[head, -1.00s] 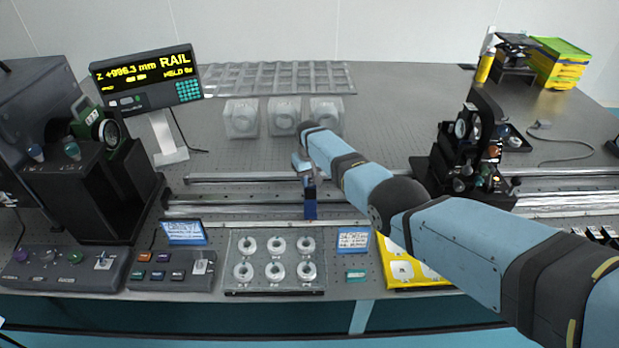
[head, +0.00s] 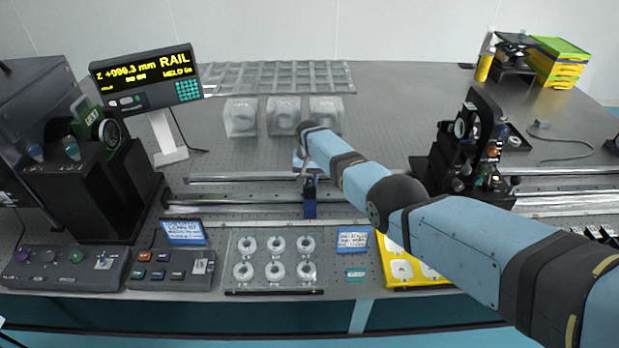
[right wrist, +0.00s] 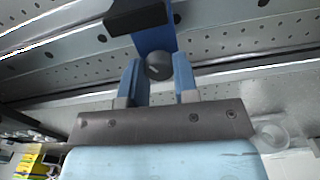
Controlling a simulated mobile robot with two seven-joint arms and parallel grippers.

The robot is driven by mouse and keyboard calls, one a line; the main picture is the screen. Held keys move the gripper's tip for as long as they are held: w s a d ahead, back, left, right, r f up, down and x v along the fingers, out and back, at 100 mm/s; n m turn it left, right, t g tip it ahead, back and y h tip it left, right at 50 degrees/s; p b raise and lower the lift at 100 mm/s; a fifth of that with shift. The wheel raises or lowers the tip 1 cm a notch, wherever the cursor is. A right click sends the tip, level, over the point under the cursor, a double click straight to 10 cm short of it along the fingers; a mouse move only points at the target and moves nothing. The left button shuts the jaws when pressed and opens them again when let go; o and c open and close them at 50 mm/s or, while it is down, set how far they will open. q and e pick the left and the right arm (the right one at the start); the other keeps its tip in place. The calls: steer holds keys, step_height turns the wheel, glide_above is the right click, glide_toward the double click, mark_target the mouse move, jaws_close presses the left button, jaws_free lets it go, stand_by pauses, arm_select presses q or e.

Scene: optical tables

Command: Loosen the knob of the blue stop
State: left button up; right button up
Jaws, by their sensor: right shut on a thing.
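The blue stop (head: 310,208) stands on the rail in the middle of the table; it also shows in the right wrist view (right wrist: 153,42). Its dark round knob (right wrist: 158,66) sits between the two blue fingers of my right gripper (right wrist: 159,80), which is shut on it. In the head view my right gripper (head: 309,178) is at the top of the stop, partly hidden by my own arm, and the knob cannot be made out there. My left gripper is not in view.
The rail (head: 240,196) runs across the table. A plate of white rings (head: 228,277) lies in front, with a small sign (head: 353,240) to its right. Black optics (head: 447,160) stand on the rail at right. A display (head: 145,80) reads +996.3 mm.

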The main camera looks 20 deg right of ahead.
mark_target(309, 179)
steer(key=o, duration=0.9)
steer(key=shift+o, duration=0.2)
step_height(309, 179, up, 6)
steer(key=shift+r+p, duration=0.25)
steer(key=shift+p, duration=0.95)
step_height(309, 179, up, 8)
steer(key=shift+f, duration=0.25)
